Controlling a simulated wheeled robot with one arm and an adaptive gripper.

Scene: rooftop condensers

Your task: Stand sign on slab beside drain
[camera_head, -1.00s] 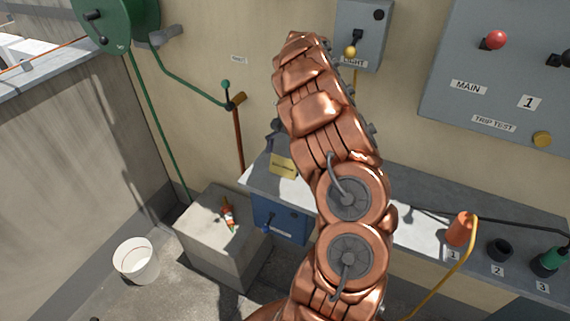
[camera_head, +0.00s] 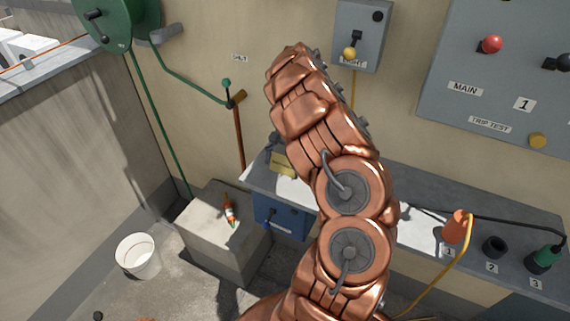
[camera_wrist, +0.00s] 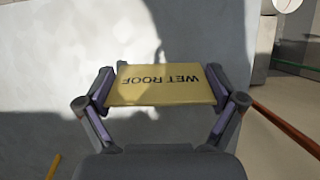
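The yellow sign reading "WET ROOF" (camera_wrist: 162,84) is between the two fingers of my gripper (camera_wrist: 160,88) in the wrist view, its lettering upside down. The fingers appear to touch its two side edges. In the head view the sign (camera_head: 283,164) shows beside my arm, over the left end of the grey shelf; I cannot tell whether it touches the shelf. My arm hides most of the gripper there. The roof slab (camera_head: 185,292) is the grey floor at lower left. I cannot make out a drain for certain.
A concrete block (camera_head: 200,222) carries a small orange-and-white bottle (camera_head: 229,211). A white bucket (camera_head: 137,257) stands left of it. A blue box (camera_head: 282,220) is under the shelf (camera_head: 420,245). An orange plug (camera_head: 455,227) and black socket (camera_head: 494,247) are at right.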

